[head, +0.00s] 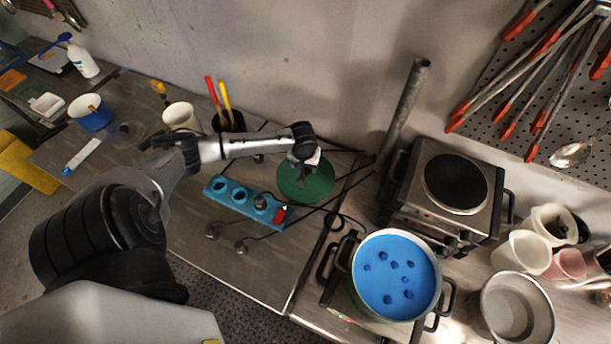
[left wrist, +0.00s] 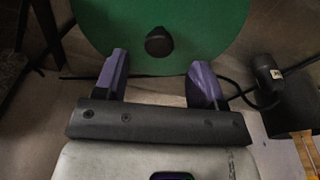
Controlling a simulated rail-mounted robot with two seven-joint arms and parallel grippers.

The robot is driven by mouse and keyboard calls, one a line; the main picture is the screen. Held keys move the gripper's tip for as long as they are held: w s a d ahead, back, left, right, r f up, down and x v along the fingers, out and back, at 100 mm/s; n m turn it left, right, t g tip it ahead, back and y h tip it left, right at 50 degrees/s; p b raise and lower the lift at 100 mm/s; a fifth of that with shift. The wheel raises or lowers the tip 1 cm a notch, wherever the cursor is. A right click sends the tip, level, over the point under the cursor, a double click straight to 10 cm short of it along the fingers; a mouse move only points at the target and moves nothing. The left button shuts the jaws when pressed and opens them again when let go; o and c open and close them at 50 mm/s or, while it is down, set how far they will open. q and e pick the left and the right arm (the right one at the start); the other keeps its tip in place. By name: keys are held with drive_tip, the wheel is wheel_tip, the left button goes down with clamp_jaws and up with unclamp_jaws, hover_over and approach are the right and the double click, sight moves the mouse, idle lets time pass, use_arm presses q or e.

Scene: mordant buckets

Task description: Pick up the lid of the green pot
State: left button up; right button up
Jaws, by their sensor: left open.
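The round green lid (head: 318,187) lies flat on the metal bench, left of the pot. It also fills the top of the left wrist view (left wrist: 205,25), with its dark round knob (left wrist: 158,42) near its front edge. My left gripper (head: 304,172) is over the lid and hides part of it. In the left wrist view its two purple fingers (left wrist: 160,75) are apart and empty, one to each side of the knob's line. The knob shows just past the fingertips, untouched. A pot (head: 437,277) with blue contents and dark lumps stands open on a burner. My right gripper is not in view.
A blue power strip (head: 240,199) with cables lies left of the lid. A cup with red and yellow handles (head: 229,121) stands behind. A metal pipe (head: 405,108) rises behind the lid, and a hot plate (head: 453,182) stands to the right. The bench front is mostly clear.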

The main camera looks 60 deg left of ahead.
sight(305, 170)
use_arm(q)
drive_tip(key=shift+w+a+f, duration=0.15)
drive_tip(key=shift+f, duration=1.1)
drive_tip(key=shift+w+a+f, duration=0.1)
drive_tip(key=shift+w+f, duration=0.05)
drive_tip(key=shift+f, duration=1.1)
drive_tip(key=shift+c, duration=0.2)
drive_tip(key=c, duration=1)
drive_tip(key=shift+c, duration=0.4)
drive_tip(key=shift+r, duration=0.15)
